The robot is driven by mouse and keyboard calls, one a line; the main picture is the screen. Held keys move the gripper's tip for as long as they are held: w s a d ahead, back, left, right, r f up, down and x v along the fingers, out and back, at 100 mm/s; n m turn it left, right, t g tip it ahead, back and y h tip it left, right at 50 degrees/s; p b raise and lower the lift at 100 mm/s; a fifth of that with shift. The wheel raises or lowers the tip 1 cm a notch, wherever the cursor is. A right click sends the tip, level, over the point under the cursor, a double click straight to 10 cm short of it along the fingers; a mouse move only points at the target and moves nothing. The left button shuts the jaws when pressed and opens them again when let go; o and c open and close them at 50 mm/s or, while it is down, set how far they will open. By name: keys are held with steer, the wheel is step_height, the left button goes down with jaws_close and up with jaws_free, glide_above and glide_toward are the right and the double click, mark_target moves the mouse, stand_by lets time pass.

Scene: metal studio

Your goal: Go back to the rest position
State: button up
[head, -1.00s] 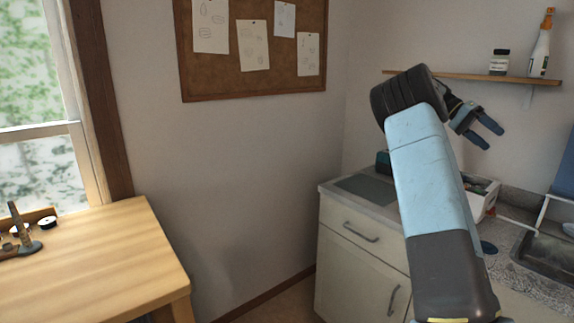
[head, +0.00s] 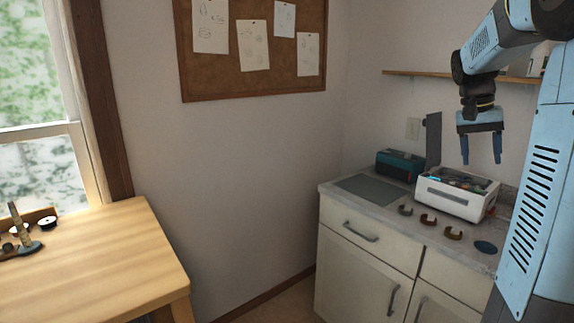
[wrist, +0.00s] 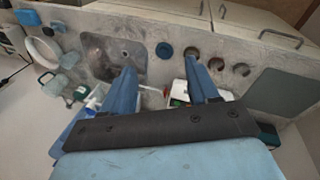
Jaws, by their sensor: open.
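My gripper (head: 481,160) is in the head view at the right, pointing down with its two blue fingers apart and nothing between them. It hangs in the air above the white box (head: 452,203) on the counter, clear of it as far as I can tell. In the wrist view my gripper (wrist: 166,80) shows both blue fingers spread, with the counter below. Part of the white box is hidden behind the fingers there.
On the counter (head: 330,187) are a grey mat (head: 372,188), a teal box (head: 400,164), several small brown curved pieces (head: 428,219) and a dark blue disc (head: 485,247). A sink (wrist: 112,58) shows in the wrist view. A shelf (head: 420,74) is behind my arm. A wooden table (head: 90,255) stands left.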

steer(key=s+a+f+n+t+y, duration=0.1)
steer(key=s+a+f+n+t, duration=0.1)
steer(key=s+a, duration=0.8)
steer(key=s+a+f+n+t+y, duration=0.1)
steer(key=s+a+f+n+t, duration=0.2)
steer(key=s+a, duration=0.8)
steer(key=shift+a+f+n+t+y, duration=0.15)
steer(key=shift+a+n+t+y, duration=0.25)
steer(key=shift+a+n+t, duration=0.6)
steer(key=shift+w, duration=0.1)
